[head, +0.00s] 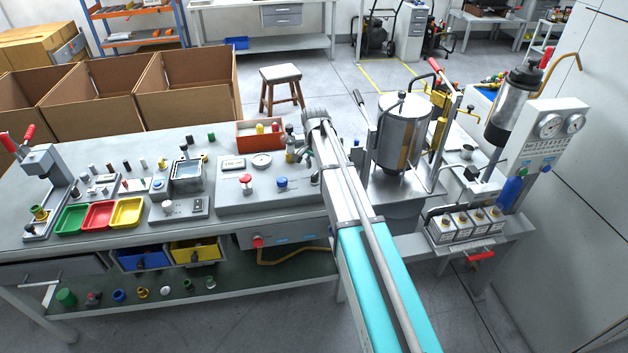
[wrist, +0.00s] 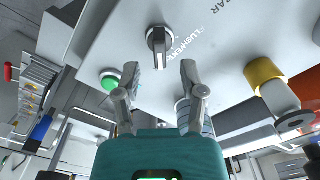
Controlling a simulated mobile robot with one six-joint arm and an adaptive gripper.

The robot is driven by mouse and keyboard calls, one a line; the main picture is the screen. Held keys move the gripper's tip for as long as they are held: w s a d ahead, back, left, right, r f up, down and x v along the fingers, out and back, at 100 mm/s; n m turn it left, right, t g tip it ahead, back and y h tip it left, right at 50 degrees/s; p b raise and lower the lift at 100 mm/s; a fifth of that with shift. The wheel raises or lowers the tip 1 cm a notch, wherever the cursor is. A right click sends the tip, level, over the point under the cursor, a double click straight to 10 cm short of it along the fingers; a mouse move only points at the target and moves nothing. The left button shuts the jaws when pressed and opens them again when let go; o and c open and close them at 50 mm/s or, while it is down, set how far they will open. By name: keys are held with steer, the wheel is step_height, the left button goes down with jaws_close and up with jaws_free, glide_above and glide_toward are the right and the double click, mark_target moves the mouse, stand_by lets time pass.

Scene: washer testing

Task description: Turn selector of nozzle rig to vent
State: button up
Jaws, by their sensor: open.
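A selector knob (wrist: 159,42), dark with a pale bar handle, stands on a light grey panel (wrist: 215,70) in the wrist view. Printed lettering beside it is turned and only partly readable, so I cannot tell which position the knob marks. My gripper (wrist: 160,68) is open and empty. Its fingertips are spread to either side of the knob's line, with the knob just past them and apparently untouched. In the head view my gripper (head: 303,155) is above the right back of the grey bench console (head: 225,202); my arm hides part of that area, and I cannot make out the selector there.
A green button (wrist: 109,83) sits beside the left finger. The console carries a red button (head: 246,179) and a blue knob (head: 282,183). An orange bin (head: 250,138) is behind; a metal tank (head: 398,135) stands right of my arm.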

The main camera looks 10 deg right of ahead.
mark_target(314, 174)
steer(key=shift+f+b, duration=1.6)
steer(key=shift+f, duration=0.3)
steer(key=shift+c, duration=0.3)
jaws_close()
steer(key=shift+a, duration=0.1)
